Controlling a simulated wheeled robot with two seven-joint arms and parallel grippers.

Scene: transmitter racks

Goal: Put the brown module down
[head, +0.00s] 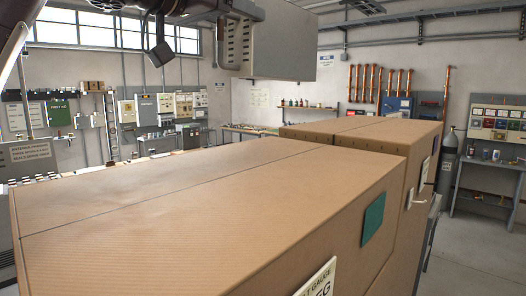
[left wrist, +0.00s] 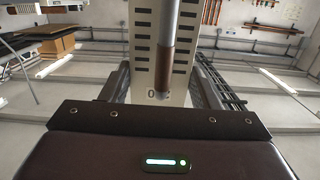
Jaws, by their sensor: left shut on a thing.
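My left gripper (head: 230,60) comes in from the top left in the head view, high above the brown cabinets. It is shut on a grey, box-shaped module (head: 288,45) with slots in its left end and holds it in the air. In the left wrist view the module's pale slotted face (left wrist: 143,60) stands between the two dark fingers, with a grey and brown bar down its middle. No brown casing shows on the module. The top of the module is cut off in the head view, and the far fingertip is hidden. My right gripper is not in view.
Large brown cabinets (head: 170,205) fill the foreground, with flat tops and a green patch on the side. A further brown cabinet (head: 365,132) stands behind. A grey workbench (head: 490,165) and gas cylinder (head: 449,145) are at right. Floor is clear at lower right.

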